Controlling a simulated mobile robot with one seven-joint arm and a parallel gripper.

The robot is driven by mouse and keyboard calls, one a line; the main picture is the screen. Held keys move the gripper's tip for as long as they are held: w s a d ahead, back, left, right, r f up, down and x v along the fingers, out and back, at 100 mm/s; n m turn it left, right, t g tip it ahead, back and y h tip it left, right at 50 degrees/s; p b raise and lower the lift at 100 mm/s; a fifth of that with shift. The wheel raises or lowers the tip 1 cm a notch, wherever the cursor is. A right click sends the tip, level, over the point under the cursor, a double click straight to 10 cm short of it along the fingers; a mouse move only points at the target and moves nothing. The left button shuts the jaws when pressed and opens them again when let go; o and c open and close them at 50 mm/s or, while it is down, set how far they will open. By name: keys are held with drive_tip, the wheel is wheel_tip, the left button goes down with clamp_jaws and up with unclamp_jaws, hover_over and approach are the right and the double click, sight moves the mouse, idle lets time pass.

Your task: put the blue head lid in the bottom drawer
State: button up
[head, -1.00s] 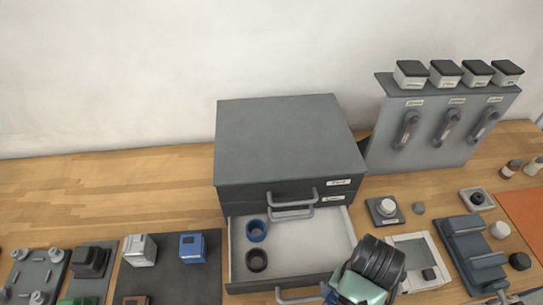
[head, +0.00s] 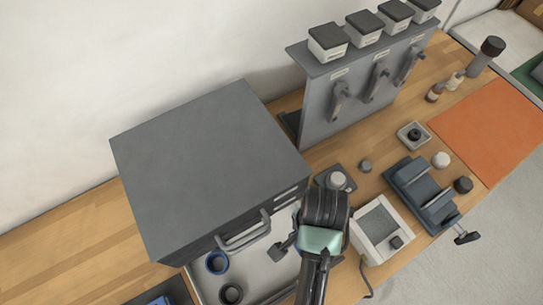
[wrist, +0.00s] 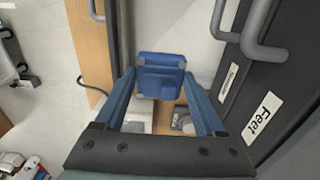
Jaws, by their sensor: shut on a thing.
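The blue head lid (wrist: 160,75) is squarish and sits between my gripper's two blue fingers (wrist: 160,88) in the wrist view. My gripper is shut on it. The lid hangs above the open bottom drawer's end, partly over the pale inside (wrist: 165,25). Its height above the drawer is unclear. In the head view the open bottom drawer (head: 253,276) is partly cut off by the frame and covered by my arm. A blue ring (head: 216,263) and a black ring (head: 231,293) lie in it. The lid cannot be made out in the head view.
The grey cabinet (head: 210,165) stands behind the drawer, its upper drawers shut with protruding handles (head: 243,232). A white box (head: 380,228) and a blue-grey vise-like fixture (head: 425,188) stand right of the drawer. A grey rack (head: 350,95) stands behind. Wood lies bare near the rack.

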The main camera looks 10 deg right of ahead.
drive_tip(key=shift+s+f, duration=0.2)
drive_tip(key=shift+f, duration=0.1)
wheel_tip(320, 180, down, 10)
drive_tip(key=shift+r+p, duration=0.25)
drive_tip(key=shift+p, duration=0.1)
drive_tip(key=shift+f, duration=0.1)
drive_tip(key=o, duration=1.5)
wheel_tip(320, 180, up, 12)
drive_tip(key=shift+r, duration=0.15)
